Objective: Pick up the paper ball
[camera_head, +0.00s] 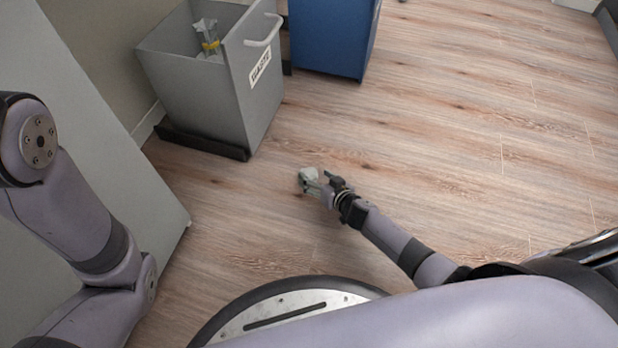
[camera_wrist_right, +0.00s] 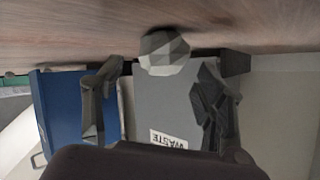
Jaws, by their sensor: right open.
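The paper ball (camera_head: 306,174) is a small, pale, faceted lump on the wooden floor in front of the grey bin. My right gripper (camera_head: 322,183) is low near the floor, right beside the ball. In the wrist view, which is upside down, the ball (camera_wrist_right: 164,53) shows ahead of the two spread fingers of my right gripper (camera_wrist_right: 160,75), roughly centred between them. The gripper is open and nothing is held. I cannot tell whether a finger touches the ball. My left arm shows at the left of the head view, but its gripper is out of frame.
A grey bin (camera_head: 213,103) labelled WASTE stands behind the ball, with some pale and yellow litter inside. A blue bin (camera_head: 332,38) stands to its right. A grey panel (camera_head: 75,110) is at left. The floor (camera_head: 480,130) on the right is clear.

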